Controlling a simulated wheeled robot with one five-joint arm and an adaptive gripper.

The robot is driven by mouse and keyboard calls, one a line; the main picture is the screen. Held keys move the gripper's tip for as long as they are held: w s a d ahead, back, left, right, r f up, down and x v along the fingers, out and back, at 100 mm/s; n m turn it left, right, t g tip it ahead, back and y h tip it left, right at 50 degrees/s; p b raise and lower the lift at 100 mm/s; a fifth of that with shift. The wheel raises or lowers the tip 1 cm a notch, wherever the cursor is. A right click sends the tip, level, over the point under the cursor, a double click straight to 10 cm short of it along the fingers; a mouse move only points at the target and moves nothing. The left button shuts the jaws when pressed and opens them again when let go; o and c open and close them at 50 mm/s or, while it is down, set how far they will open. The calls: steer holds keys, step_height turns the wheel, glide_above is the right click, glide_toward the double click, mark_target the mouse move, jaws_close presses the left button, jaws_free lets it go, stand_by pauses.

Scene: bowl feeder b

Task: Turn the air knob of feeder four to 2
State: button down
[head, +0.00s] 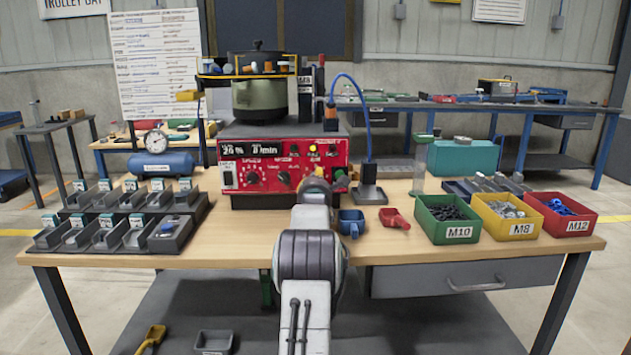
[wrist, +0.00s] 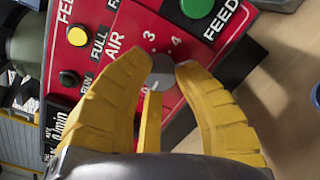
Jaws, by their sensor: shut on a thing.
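The feeder's red control panel (head: 272,152) faces me at the middle of the bench, under a dark green bowl (head: 260,100). The grey air knob (wrist: 162,62) shows in the wrist view beside the word AIR, with the dial numbers 3 and 4 above it. My gripper (wrist: 164,70) has its yellow fingers shut on this knob, one on each side. The knob's pointer and the lower dial numbers are hidden or unclear, so its setting cannot be read. In the head view my gripper (head: 318,184) is at the panel's lower right and hides the knob.
A green button (wrist: 196,7), a yellow button (wrist: 78,37) and a black button (wrist: 69,78) sit close around the knob. A blue scoop (head: 351,222) and a red scoop (head: 394,219) lie right of my arm. Bins stand farther right, small trays left.

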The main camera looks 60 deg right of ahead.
steer(key=shift+m, duration=0.4)
steer(key=shift+w+m+b, duration=0.15)
steer(key=shift+m+b, duration=1.15)
steer(key=shift+m, duration=1.8)
steer(key=shift+a+r, duration=0.1)
steer(key=c, duration=1.1)
jaws_free()
steer(key=shift+w, duration=0.2)
steer(key=shift+c, duration=0.2)
steer(key=shift+o, duration=1.2)
steer(key=shift+s, duration=0.1)
steer(key=shift+s, duration=0.15)
